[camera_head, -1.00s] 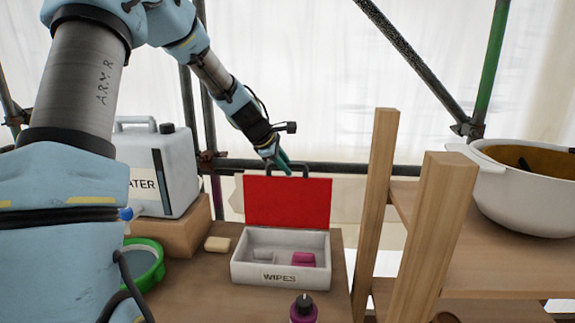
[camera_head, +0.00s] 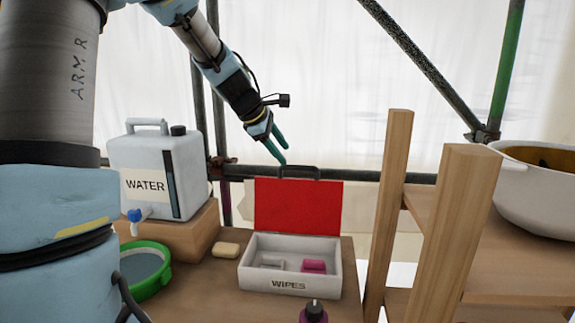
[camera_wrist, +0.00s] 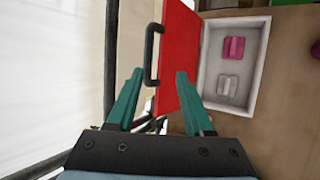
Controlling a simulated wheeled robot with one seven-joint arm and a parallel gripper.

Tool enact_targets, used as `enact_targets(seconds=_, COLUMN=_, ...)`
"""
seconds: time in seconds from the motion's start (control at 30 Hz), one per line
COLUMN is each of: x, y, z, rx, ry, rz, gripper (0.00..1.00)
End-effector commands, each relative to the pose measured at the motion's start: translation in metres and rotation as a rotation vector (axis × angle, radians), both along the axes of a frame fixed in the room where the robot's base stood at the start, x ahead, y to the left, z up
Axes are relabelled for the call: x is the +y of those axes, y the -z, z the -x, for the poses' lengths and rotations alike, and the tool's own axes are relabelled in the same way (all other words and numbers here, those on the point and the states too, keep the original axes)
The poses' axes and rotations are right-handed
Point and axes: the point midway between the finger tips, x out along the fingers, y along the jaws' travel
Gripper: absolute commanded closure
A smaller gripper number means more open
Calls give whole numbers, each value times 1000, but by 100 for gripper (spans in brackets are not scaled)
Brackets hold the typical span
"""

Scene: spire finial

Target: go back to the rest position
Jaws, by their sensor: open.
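My gripper (camera_head: 279,148) is open and empty, with its green fingers above the upper edge of a raised red lid. In the wrist view my gripper (camera_wrist: 157,90) shows its two fingers spread apart, with the lid partly between and beyond them. The red lid (camera_head: 298,207) stands up at the back of a white box marked WIPES (camera_head: 290,286) and has a dark handle (camera_head: 298,169) on its top edge. The box is open. Inside lie a pink piece (camera_head: 314,266) and a pale grey piece (camera_head: 271,260).
A water container (camera_head: 150,180) stands on a wooden block at left, with a green-rimmed basin (camera_head: 143,268) in front. A soap bar (camera_head: 226,249) lies beside the box. A purple bottle (camera_head: 313,313) stands in front. Wooden posts (camera_head: 388,215) and scaffold poles (camera_head: 420,63) flank the space.

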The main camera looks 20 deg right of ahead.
Motion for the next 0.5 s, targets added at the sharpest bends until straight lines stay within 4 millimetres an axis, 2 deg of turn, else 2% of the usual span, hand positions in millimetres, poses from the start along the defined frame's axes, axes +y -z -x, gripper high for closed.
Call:
enact_targets(seconds=0.2, x=6, y=-9, z=3, rx=-2, ry=-1, rz=1, gripper=48)
enact_targets(seconds=0.5, x=8, y=-8, z=4, rx=-5, ry=4, rz=-6, gripper=48)
